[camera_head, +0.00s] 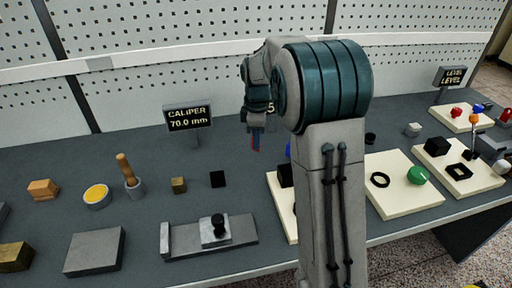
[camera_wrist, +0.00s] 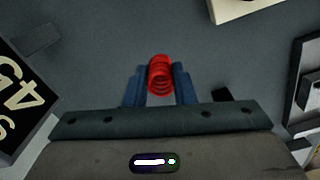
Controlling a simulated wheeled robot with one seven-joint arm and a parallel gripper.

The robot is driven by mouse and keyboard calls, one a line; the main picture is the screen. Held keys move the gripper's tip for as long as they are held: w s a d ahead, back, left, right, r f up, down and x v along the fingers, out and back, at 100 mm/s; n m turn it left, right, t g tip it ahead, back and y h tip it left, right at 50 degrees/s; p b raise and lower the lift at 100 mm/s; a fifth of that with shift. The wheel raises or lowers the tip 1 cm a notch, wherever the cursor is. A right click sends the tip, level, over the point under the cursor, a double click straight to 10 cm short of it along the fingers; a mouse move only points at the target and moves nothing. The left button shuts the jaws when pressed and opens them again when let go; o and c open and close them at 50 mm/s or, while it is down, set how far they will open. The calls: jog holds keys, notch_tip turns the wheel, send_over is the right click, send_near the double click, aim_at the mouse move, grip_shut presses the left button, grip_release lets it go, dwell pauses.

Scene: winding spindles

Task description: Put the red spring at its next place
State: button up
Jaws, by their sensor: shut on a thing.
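My gripper (camera_wrist: 160,84) is shut on the red spring (camera_wrist: 160,72) in the wrist view. The coils sit between the two blue fingers, and the spring's far end sticks out past the fingertips. In the head view my gripper (camera_head: 256,143) hangs above the bench, left of my own arm links; only a small trace of the spring shows there. Grey bench surface lies beyond the spring in the wrist view. My arm hides part of the middle of the bench.
A caliper sign (camera_head: 188,117) reads 70.0 mm. A grey sliding gauge (camera_head: 214,234) stands in front of it. Cream boards (camera_head: 398,200) with small parts are on the right. A yellow-filled bowl (camera_head: 96,196) and a grey block (camera_head: 95,251) are on the left. A pegboard (camera_head: 200,60) stands behind.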

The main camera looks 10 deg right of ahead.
jog(key=shift+f, duration=2.05)
jog(key=shift+f, duration=0.1)
jog(key=o, duration=1)
jog(key=shift+c, duration=0.2)
